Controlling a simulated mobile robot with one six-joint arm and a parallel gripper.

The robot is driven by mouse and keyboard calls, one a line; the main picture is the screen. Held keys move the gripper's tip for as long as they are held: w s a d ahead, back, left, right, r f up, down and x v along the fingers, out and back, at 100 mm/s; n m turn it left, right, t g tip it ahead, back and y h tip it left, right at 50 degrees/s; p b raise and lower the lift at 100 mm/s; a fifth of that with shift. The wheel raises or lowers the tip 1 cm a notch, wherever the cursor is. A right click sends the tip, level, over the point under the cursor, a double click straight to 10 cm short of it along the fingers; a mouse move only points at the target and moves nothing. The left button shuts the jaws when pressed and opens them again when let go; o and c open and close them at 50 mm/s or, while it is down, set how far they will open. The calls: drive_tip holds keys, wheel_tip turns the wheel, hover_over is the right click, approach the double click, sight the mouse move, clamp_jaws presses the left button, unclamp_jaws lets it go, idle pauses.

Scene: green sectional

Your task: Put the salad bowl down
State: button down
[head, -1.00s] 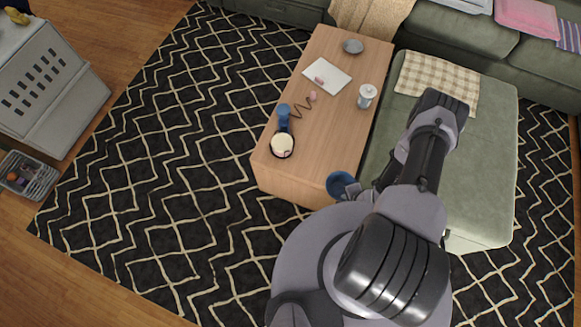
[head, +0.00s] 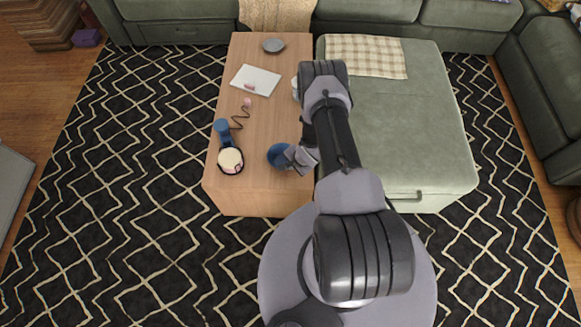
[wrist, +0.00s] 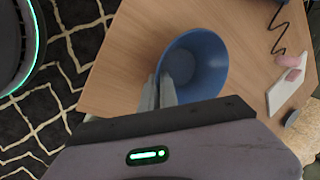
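The salad bowl (head: 277,153) is deep blue and open at the top. In the head view it is over the near right part of the wooden coffee table (head: 262,195). My gripper (head: 296,156) is at its right side. In the wrist view my gripper's two grey fingers (wrist: 158,92) are close together at the near left rim of the bowl (wrist: 205,60), with the bowl's wall pinched between them. The bowl looks empty. I cannot tell whether its base touches the table top.
A blue object (head: 222,128), a round cream-topped item (head: 230,160), a white pad (head: 256,80) and a grey dish (head: 273,45) lie on the table. My arm partly hides a white canister (head: 295,88). A green ottoman (head: 405,130) stands right of the table.

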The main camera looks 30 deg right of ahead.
drive_tip(key=shift+r, duration=0.15)
drive_tip(key=c, duration=1.6)
unclamp_jaws()
